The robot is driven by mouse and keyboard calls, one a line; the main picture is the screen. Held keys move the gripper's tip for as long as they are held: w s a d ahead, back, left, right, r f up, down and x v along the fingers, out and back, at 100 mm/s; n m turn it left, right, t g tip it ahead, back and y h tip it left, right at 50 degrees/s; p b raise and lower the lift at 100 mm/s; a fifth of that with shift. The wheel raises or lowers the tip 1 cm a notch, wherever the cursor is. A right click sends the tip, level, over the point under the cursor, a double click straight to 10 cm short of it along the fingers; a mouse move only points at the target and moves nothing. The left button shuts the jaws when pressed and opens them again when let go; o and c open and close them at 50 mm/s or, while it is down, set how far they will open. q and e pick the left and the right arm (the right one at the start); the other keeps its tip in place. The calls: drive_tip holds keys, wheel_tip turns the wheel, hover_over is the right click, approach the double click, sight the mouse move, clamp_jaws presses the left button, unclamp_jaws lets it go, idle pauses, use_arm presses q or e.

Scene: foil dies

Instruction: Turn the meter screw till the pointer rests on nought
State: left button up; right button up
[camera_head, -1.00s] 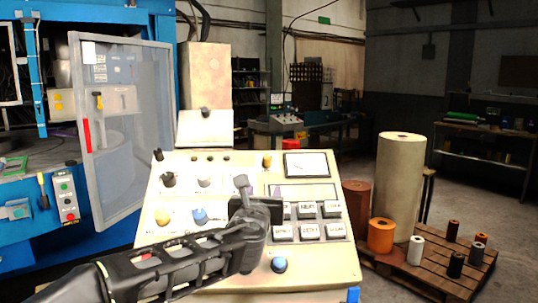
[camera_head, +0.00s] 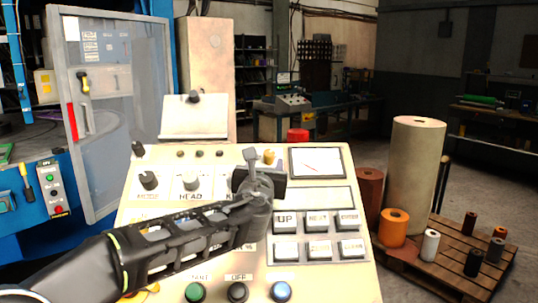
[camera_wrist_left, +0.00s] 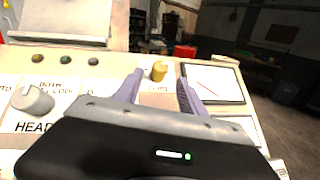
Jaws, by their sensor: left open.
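The meter (camera_head: 316,162) is a white dial in a dark frame at the top right of the sloping console. A thin red pointer slants across its face; scale marks are too small to read. It also shows in the left wrist view (camera_wrist_left: 213,84). A brass-yellow knob (camera_head: 269,157) stands just left of the meter and may be the meter screw. In the left wrist view the knob (camera_wrist_left: 158,70) shows beyond and between the finger tips. My left gripper (camera_head: 263,166) is open and empty just in front of it. My right gripper is out of view.
The console face holds a dark knob (camera_head: 149,181), a white knob (camera_head: 190,181), labelled push buttons (camera_head: 318,221) and round buttons along the bottom. A red cap (camera_head: 298,135) rises behind the top edge. A pallet (camera_head: 455,248) with rolls stands at the right.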

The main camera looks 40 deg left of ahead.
sight(268, 155)
use_arm(q)
drive_tip(key=x, duration=0.7)
drive_tip(key=shift+w+a, duration=0.1)
clamp_jaws()
idle(0.5)
